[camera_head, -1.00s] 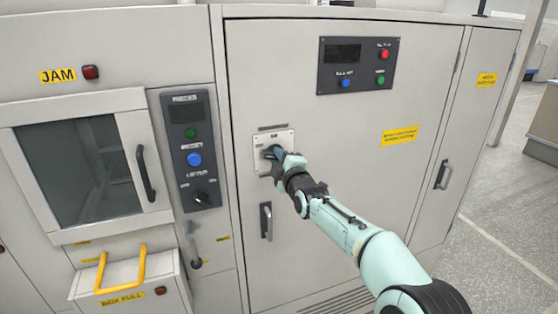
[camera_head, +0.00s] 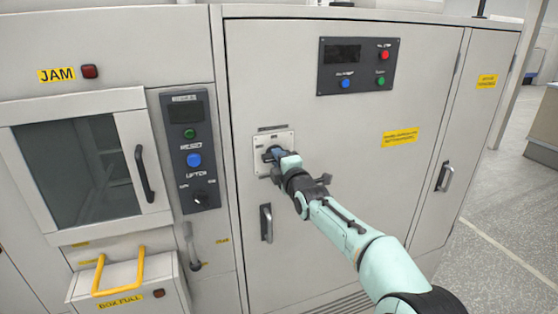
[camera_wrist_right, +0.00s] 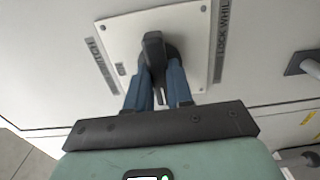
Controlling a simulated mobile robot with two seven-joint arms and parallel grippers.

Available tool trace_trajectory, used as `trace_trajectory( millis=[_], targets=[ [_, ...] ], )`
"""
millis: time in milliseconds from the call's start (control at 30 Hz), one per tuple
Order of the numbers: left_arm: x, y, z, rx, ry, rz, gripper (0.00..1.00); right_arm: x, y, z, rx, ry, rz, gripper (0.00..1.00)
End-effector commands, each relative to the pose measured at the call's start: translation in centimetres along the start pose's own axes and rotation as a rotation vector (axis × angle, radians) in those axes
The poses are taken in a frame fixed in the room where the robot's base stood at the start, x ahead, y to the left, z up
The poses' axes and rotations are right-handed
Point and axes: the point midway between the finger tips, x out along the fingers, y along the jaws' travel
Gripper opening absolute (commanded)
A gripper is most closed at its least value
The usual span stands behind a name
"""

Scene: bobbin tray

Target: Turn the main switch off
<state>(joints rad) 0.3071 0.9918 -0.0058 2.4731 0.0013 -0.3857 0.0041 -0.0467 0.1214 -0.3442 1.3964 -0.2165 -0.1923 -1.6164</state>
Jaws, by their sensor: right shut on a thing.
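The main switch is a dark rotary handle (camera_wrist_right: 154,50) on a pale square plate (camera_head: 259,142) on the large grey cabinet door. The plate fills the upper middle of the right wrist view (camera_wrist_right: 126,40). My right gripper (camera_head: 272,154) is at the plate in the head view. In the right wrist view its two blue fingers (camera_wrist_right: 158,82) stand either side of the handle, shut on it. The fingers hide part of the handle and its marks. My left gripper is in neither view.
A door handle (camera_head: 266,222) sits just below the switch plate. A button panel (camera_head: 357,66) is above right. A control strip (camera_head: 190,150) with a blue button and a knob is to the left. A yellow-handled box (camera_head: 128,285) juts out at lower left.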

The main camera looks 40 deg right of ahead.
Motion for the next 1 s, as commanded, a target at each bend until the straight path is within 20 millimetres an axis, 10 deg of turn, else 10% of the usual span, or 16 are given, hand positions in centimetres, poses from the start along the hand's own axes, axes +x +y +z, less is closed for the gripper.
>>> trace_trajectory(
  millis=[67,100,200,567,1000],
  targets=[
    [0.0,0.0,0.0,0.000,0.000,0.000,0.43,0.0,0.1,0.0,-0.003,0.000,0.002,0.00],
    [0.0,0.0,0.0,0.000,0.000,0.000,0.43,0.0,0.1,0.0,-0.003,0.000,0.002,0.24],
    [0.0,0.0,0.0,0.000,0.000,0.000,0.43,0.0,0.1,0.0,-0.002,0.000,0.002,0.47],
    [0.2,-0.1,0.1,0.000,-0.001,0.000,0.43,-0.5,0.1,0.0,0.001,0.001,0.002,0.47],
    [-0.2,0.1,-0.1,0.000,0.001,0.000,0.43,-7.8,0.2,0.2,0.003,-0.001,0.000,0.47]
  ],
)
